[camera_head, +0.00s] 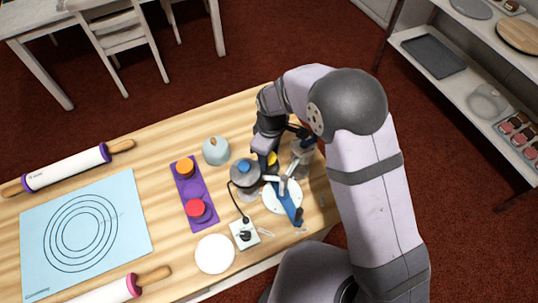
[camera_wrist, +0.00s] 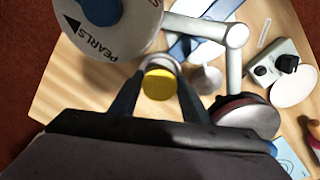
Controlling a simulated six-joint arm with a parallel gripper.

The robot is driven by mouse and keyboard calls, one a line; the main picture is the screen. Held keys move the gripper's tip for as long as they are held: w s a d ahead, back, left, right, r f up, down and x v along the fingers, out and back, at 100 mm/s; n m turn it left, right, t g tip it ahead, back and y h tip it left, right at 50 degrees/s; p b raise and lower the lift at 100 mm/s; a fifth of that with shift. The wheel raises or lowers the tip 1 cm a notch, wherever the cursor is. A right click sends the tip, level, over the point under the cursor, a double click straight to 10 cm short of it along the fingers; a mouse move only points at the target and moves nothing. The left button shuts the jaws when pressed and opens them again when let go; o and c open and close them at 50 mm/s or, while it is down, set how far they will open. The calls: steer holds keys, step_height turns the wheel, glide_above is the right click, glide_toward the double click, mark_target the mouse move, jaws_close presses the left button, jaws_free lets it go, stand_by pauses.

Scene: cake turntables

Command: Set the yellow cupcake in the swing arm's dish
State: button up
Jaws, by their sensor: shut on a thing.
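The yellow cupcake (camera_wrist: 159,85) is between my gripper's two fingers (camera_wrist: 158,88) in the wrist view, and the gripper is shut on it. In the head view only a bit of the yellow cupcake (camera_head: 272,158) shows beside my gripper (camera_head: 265,160). The swing arm shows as pale jointed bars (camera_wrist: 236,36) just right of and beyond the cupcake in the wrist view. In the head view it stands over a white disc with a blue bar (camera_head: 287,203). I cannot clearly make out its dish, nor whether the cupcake touches anything beneath it.
A jar lettered PEARLS (camera_wrist: 118,42) stands close left of the fingers. A grey round turntable with a blue top piece (camera_head: 244,172) is beside the gripper. A purple tray (camera_head: 186,189) holds orange and red cupcakes. A switch box (camera_head: 244,233) and white plate (camera_head: 215,254) lie in front.

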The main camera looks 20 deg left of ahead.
mark_target(270, 159)
steer(key=shift+f, duration=0.45)
steer(key=shift+f, duration=0.15)
steer(key=o, duration=1)
steer(key=shift+o, duration=0.2)
step_height(270, 159, up, 12)
steer(key=b, duration=0.3)
steer(key=shift+d+r, duration=0.2)
steer(key=shift+s, duration=0.1)
